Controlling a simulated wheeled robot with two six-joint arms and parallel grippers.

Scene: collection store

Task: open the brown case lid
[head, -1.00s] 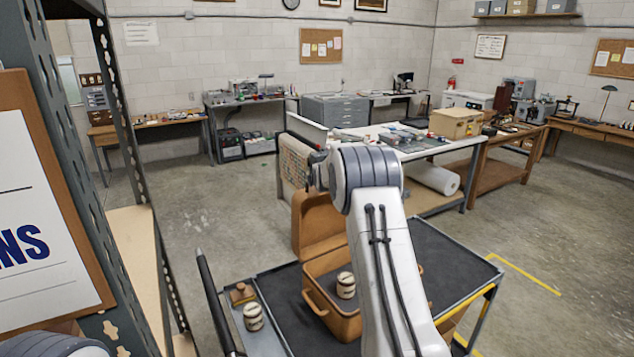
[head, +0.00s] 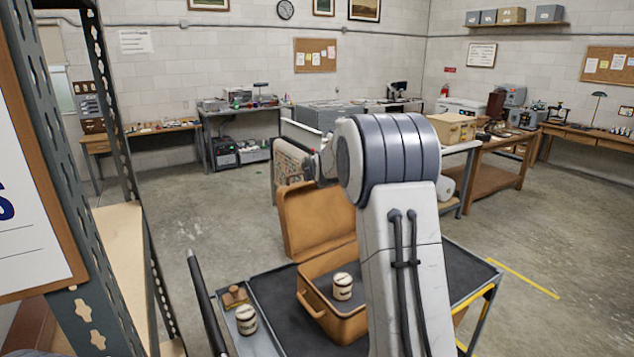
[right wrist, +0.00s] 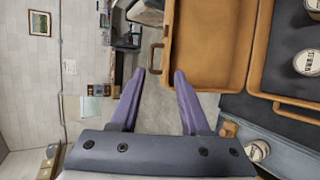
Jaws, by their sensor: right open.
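The brown case (head: 350,328) sits on the dark top of a cart. Its lid (head: 308,222) stands raised at the far side, with its hollow inner face showing. In the right wrist view the lid (right wrist: 215,45) is beside the case body (right wrist: 288,100), and a handle (right wrist: 154,58) shows on the lid's outer edge. My right gripper (right wrist: 159,74) is open and empty, with its purple fingertips near the handle and lid edge; I cannot tell if they touch. In the head view my right arm hides part of the case and lid. My left gripper is out of view.
A labelled jar (head: 343,286) stands inside the case. Another jar (head: 246,320) and a small brown block (head: 235,296) are on the cart's left part (head: 262,343). A metal shelf post (head: 135,180) rises close at left. Workbenches stand behind.

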